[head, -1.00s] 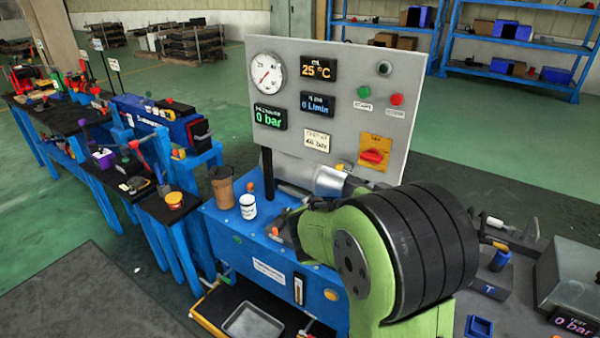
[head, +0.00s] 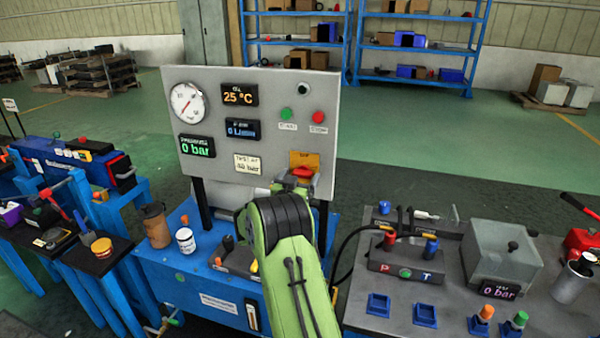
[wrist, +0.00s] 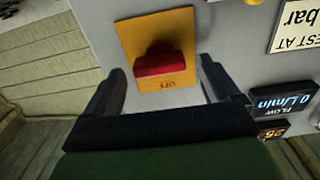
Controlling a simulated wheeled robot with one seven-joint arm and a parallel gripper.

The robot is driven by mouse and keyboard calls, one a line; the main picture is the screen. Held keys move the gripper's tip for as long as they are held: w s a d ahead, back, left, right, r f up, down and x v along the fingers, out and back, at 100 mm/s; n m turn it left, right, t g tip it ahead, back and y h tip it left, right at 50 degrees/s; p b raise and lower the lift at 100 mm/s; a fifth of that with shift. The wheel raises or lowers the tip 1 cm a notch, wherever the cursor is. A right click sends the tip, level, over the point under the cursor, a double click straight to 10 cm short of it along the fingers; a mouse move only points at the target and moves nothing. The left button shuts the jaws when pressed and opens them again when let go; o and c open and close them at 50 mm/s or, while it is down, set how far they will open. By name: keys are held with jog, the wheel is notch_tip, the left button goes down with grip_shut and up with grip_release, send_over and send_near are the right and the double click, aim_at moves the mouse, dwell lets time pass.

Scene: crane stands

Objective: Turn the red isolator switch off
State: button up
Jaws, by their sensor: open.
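The red isolator switch (head: 303,172) is a knob on a yellow plate (head: 305,158) at the lower right of the grey panel. In the wrist view the red knob (wrist: 165,62) lies roughly crosswise on its yellow plate (wrist: 180,22), with an upside-down label that seems to read OFF below it. My gripper (wrist: 160,68) is open, with one dark finger on each side of the knob. The fingers look apart from the knob; the remaining depth is hard to judge.
The grey panel (head: 250,95) also carries a gauge (head: 187,103), displays, a green button (head: 286,114) and a red button (head: 318,118). A brown cup (head: 155,226) and white jar (head: 186,241) stand on the blue bench left of my arm. The right bench holds a grey box (head: 487,250).

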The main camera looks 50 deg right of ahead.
jog(key=shift+w+d, duration=0.25)
jog(key=shift+d, duration=0.25)
jog(key=c, duration=1.1)
jog(key=shift+o, duration=0.2)
